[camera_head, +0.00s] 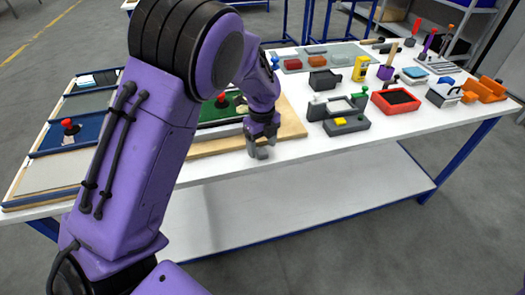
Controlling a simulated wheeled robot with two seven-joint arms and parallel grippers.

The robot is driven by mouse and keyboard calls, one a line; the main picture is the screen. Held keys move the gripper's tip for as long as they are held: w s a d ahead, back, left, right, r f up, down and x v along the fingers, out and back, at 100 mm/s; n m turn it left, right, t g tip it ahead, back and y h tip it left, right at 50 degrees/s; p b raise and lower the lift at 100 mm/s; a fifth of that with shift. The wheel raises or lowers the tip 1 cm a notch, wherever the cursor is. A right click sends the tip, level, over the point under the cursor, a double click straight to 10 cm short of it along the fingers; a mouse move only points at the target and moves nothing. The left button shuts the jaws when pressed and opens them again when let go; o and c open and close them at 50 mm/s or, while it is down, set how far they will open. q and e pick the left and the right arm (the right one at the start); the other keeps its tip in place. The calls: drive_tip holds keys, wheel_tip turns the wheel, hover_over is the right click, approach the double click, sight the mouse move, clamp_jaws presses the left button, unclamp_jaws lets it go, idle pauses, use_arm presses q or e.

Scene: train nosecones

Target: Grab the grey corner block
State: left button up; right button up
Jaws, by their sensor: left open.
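My left arm comes in from the left, and my left gripper (260,152) points down at the front edge of the wooden board (291,125) on the white table. Its grey fingers are small in view and stand open, and I see nothing clearly held. A light grey piece (222,131) lies along the green panel (214,114), just left of the gripper and partly hidden by my arm. I cannot tell for sure whether it is the grey corner block. My right gripper is not in view.
A grey fixture with a yellow pad (346,124) stands right of the gripper. A red tray (396,101), a yellow container (361,69) and orange parts (484,91) lie farther right. Blue-framed panels (71,135) lie at left. The table's front strip (330,150) is clear.

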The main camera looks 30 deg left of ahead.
use_arm(q)
drive_tip(key=shift+d+f, duration=0.1)
drive_tip(key=shift+f, duration=0.6)
drive_tip(key=shift+s+r, duration=0.1)
drive_tip(key=shift+s, duration=0.1)
drive_tip(key=shift+w, duration=0.1)
drive_tip(key=c, duration=1)
